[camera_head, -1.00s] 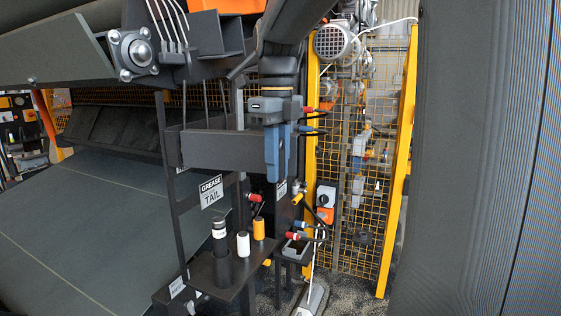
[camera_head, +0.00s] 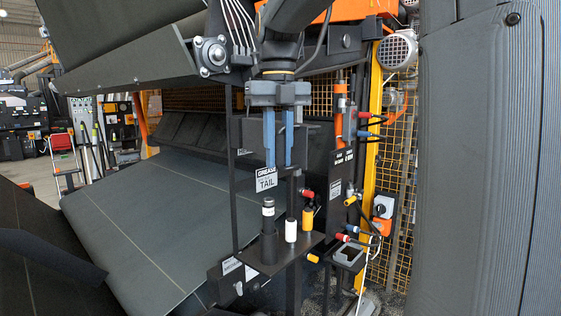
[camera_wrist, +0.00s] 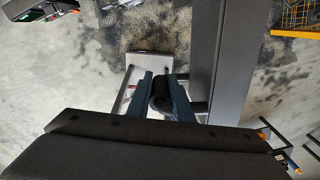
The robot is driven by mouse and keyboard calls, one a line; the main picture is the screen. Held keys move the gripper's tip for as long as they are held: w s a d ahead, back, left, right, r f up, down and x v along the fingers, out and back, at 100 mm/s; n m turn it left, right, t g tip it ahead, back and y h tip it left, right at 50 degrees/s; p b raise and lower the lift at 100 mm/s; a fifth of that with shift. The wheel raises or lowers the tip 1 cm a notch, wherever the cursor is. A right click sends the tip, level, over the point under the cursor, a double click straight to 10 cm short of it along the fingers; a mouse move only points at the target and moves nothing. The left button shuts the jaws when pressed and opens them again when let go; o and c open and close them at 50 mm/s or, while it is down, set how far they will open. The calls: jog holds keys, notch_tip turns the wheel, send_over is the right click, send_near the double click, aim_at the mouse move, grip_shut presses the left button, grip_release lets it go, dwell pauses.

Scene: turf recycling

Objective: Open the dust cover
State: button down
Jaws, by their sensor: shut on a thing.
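My gripper (camera_head: 279,164) points down in front of the dark frame, just above the white GREASE TAIL sign (camera_head: 266,178). Its two blue fingers stand a little apart. In the wrist view my gripper (camera_wrist: 159,78) has a dark rounded part (camera_wrist: 160,94) between its fingers, and it is shut on this part. I cannot tell for certain whether this part is the dust cover. In the head view the held part does not stand out from the dark background.
A small shelf (camera_head: 262,277) below holds a black cylinder (camera_head: 268,230), a white bottle (camera_head: 291,230) and an orange bottle (camera_head: 307,220). Coloured hose fittings (camera_head: 363,134) are to the right. A yellow mesh fence (camera_head: 400,185) and a large dark roll (camera_head: 475,160) stand further right.

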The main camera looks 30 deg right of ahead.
jog(key=shift+s, duration=0.1)
dwell(0.3)
jog(key=c, duration=1.6)
grip_release()
jog(key=shift+s, duration=0.15)
jog(key=shift+r, duration=0.4)
notch_tip(320, 180, up, 7)
jog(key=shift+b, duration=0.75)
